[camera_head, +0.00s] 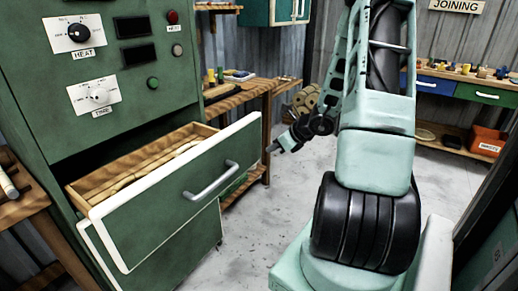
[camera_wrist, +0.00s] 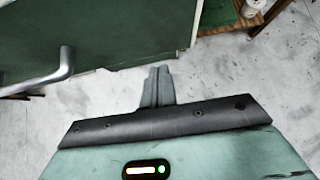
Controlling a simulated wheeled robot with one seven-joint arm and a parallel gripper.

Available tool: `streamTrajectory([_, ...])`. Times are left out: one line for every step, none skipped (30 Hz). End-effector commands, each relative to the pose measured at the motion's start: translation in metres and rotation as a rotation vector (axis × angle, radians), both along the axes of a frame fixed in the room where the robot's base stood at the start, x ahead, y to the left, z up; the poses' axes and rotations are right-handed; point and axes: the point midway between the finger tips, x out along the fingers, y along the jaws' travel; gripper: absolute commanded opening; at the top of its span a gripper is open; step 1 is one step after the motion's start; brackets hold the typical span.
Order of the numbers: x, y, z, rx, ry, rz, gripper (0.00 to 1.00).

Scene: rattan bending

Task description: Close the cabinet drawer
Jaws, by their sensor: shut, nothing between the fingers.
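A green cabinet (camera_head: 150,90) stands at the left in the head view. Its upper drawer (camera_head: 185,190) is pulled out, with a white-edged green front, a wooden inside and a grey bar handle (camera_head: 211,182). My gripper (camera_head: 272,148) is to the right of the drawer front, apart from it, with its fingers shut and empty. In the wrist view my gripper (camera_wrist: 158,73) points over the floor. The drawer front (camera_wrist: 115,30) fills the upper left there, with the handle (camera_wrist: 52,72) at the left edge. I cannot tell how far the fingertips are from the front.
A wooden workbench (camera_head: 262,90) stands behind the cabinet. At the back right is a bench with blue and green drawers (camera_head: 487,95) and an orange bin (camera_head: 487,143) below. The grey floor (camera_head: 270,225) between the drawer and my base is clear.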

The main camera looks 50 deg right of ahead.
Motion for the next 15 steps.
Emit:
streamTrajectory([0.009,0.002,-0.009,0.004,0.000,0.003,0.00])
streamTrajectory([0.013,0.002,-0.013,0.003,0.000,0.003,0.00])
streamTrajectory([0.018,0.003,-0.018,0.003,0.001,0.002,0.00])
streamTrajectory([0.023,0.003,-0.017,0.001,-0.001,0.003,0.00])
streamTrajectory([0.028,0.003,-0.015,0.000,-0.001,0.004,0.00])
streamTrajectory([0.035,0.003,-0.014,0.000,-0.001,0.004,0.00])
streamTrajectory([0.038,0.004,-0.014,0.000,-0.001,0.003,0.00])
streamTrajectory([0.042,0.004,-0.014,0.000,-0.001,0.003,0.00])
streamTrajectory([0.046,0.004,-0.014,-0.001,0.000,0.004,0.00])
streamTrajectory([0.048,0.004,-0.015,-0.002,0.000,0.003,0.00])
streamTrajectory([0.051,0.004,-0.015,-0.001,0.000,0.002,0.00])
streamTrajectory([0.053,0.004,-0.015,-0.001,0.000,0.002,0.00])
streamTrajectory([0.054,0.005,-0.015,0.000,0.000,0.001,0.00])
streamTrajectory([0.055,0.005,-0.015,0.000,0.000,0.001,0.00])
streamTrajectory([0.056,0.005,-0.015,0.000,0.000,0.001,0.00])
